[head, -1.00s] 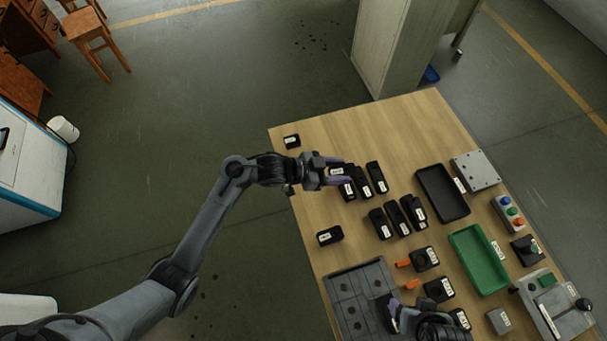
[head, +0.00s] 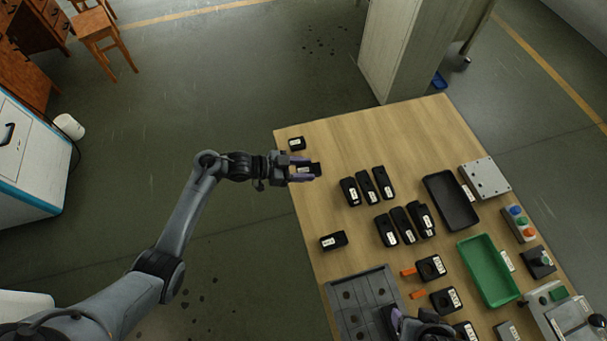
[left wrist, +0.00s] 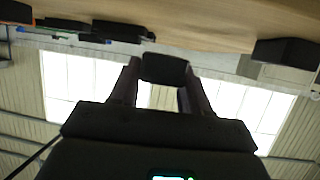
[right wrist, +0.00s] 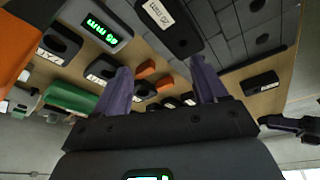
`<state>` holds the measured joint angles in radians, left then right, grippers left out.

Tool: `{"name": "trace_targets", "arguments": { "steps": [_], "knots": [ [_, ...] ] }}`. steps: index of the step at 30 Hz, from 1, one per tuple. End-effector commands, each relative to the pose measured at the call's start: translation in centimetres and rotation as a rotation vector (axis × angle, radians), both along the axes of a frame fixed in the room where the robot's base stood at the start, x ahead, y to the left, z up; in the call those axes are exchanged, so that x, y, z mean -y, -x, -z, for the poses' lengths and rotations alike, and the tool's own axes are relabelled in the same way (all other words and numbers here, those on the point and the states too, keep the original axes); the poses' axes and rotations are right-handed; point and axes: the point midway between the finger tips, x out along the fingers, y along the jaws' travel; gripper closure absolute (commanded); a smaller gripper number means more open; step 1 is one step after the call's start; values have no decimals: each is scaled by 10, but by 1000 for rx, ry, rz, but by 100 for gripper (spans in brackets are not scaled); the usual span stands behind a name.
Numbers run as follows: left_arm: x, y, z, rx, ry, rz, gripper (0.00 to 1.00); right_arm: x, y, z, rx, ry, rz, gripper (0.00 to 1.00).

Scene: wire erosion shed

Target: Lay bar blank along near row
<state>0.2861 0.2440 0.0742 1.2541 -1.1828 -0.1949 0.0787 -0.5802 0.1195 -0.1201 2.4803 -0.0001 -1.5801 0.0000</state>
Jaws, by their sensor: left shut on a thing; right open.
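My left gripper (head: 302,168) is shut on a short black labelled block (head: 315,169), probably the bar blank, above the table's left part; it also shows between the fingers in the left wrist view (left wrist: 165,68). To its right stand two rows of black labelled bars: a far row (head: 367,186) of three and a nearer row (head: 403,225) of three. Loose black blocks lie at the left edge, one farther back (head: 297,143) and one nearer (head: 333,240). My right gripper (right wrist: 162,82) is open and empty, low over the front of the table.
A grey plate with holes (head: 349,297) lies at the table's front left. A black tray (head: 451,201) and a green tray (head: 487,271) stand on the right, with black blocks and orange pieces (head: 408,272) nearby. Bare wood (head: 385,136) is clear at the back.

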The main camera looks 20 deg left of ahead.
Motion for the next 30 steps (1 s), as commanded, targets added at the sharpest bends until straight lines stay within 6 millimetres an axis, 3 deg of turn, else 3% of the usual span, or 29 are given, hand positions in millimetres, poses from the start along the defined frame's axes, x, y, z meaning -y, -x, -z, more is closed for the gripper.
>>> {"name": "trace_targets", "arguments": {
  "steps": [9,23,24,29,30],
  "knots": [
    [0,-1,30,2,2,-1,100,-1,0,7,-2,-5,4,28],
    [0,0,37,2,1,-1,100,0,0,9,0,1,-1,28],
    [0,0,39,-1,-1,-1,52,1,0,9,-1,3,-2,28],
    [0,0,38,-1,-1,-1,28,2,0,9,0,7,-4,28],
    [0,0,38,-1,-1,-1,28,2,0,9,0,7,-4,28]
  ]
}}
